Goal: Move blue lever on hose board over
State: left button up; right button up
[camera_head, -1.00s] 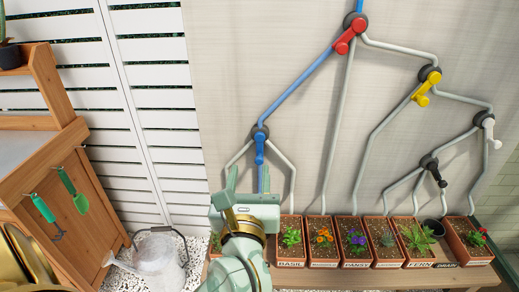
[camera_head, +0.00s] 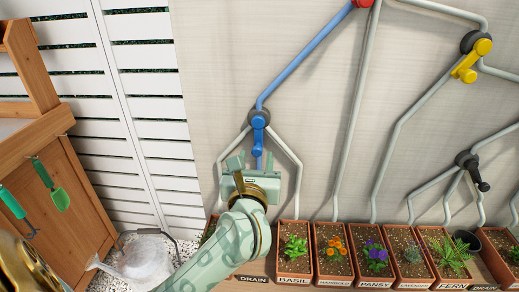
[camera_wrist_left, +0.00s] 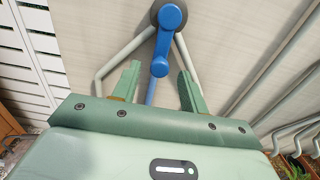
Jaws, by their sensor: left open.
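The blue lever (camera_head: 258,134) hangs almost straight down from its dark round hub (camera_head: 258,117) on the hose board (camera_head: 330,150). A blue pipe (camera_head: 310,52) runs up and right from it. My left gripper (camera_head: 251,161) is open just below the lever, fingers pointing up towards it. In the left wrist view the lever (camera_wrist_left: 161,44) hangs with its knob in line between the two spread fingertips (camera_wrist_left: 158,76). I cannot tell whether a finger touches it. My right gripper is not in view.
A yellow lever (camera_head: 470,62) and a black lever (camera_head: 474,172) are on the right, with grey pipes between. Potted plants such as the basil pot (camera_head: 294,264) stand in a row below. A wooden bench (camera_head: 35,160) and a watering can (camera_head: 147,262) are at left.

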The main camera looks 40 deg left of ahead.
aim_at(257, 153)
pick_arm(q)
jog(key=b+x, duration=0.1)
jog(key=x, duration=0.4)
jog(key=shift+w+a, duration=0.25)
jog(key=shift+w, duration=0.05)
grip_shut()
